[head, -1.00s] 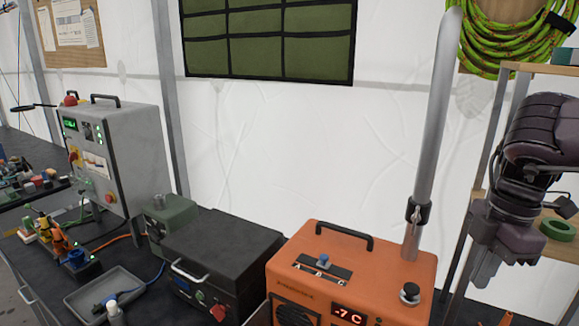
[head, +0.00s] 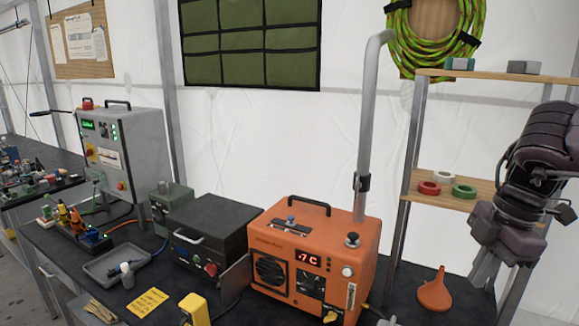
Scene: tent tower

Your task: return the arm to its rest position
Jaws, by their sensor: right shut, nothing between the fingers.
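My right arm comes in at the right edge. Its dark gripper (head: 484,274) points down, shut and empty, in front of the wooden shelf unit. It appears just right of an orange funnel (head: 434,292); I cannot tell the exact gap in depth. My left gripper is not in view.
An orange heater unit (head: 272,277) with a tall metal pipe (head: 369,130) stands left of the gripper. A black box (head: 210,228), grey tray (head: 104,268) and grey control cabinet (head: 143,150) stand farther left. Coloured rings (head: 429,188) lie on the middle shelf (head: 480,188).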

